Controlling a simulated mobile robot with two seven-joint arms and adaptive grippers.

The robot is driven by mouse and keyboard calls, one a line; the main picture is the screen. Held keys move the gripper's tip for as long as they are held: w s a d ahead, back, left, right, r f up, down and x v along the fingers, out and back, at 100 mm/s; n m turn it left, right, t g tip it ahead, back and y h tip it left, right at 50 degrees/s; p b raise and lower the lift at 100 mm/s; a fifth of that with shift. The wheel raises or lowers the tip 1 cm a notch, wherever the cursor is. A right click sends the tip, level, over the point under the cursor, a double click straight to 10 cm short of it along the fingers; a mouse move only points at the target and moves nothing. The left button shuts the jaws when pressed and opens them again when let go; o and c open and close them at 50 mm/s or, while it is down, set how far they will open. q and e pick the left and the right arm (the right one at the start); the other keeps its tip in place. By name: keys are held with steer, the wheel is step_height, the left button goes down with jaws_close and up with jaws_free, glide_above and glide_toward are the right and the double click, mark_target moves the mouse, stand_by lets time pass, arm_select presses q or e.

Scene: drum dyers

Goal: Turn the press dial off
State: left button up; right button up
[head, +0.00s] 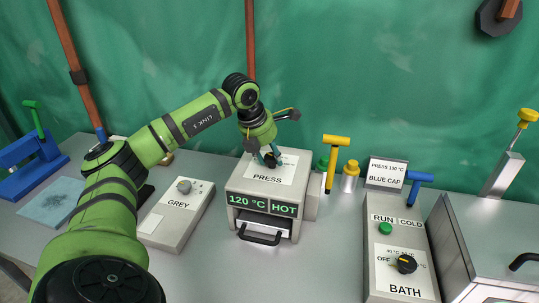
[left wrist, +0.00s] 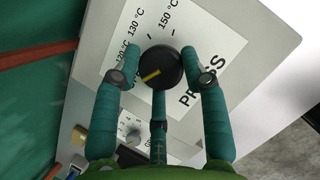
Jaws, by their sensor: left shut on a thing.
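The press (head: 264,205) is a pale box on the bench with a white PRESS label on top. Its front display (head: 262,205) reads 120 °C and HOT in green. My right gripper is not in view.
A GREY control box (head: 178,215) stands left of the press. Yellow- and green-capped items (head: 350,174) and a yellow T-handle (head: 336,142) stand to its right. Further right is the BATH box (head: 402,277) with its own dial. Bare bench (head: 325,260) lies between.

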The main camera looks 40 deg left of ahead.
arm_select(q)
steer(key=shift+w+d+r+n+y, duration=0.1)
steer(key=shift+n+y, duration=0.3)
steer(key=shift+n, duration=0.7)
steer(key=o, duration=1)
steer(key=shift+o, duration=0.6)
steer(key=shift+r, duration=0.1)
steer(key=v, duration=1.1)
steer(key=shift+r, duration=0.4)
steer(key=shift+d, duration=0.1)
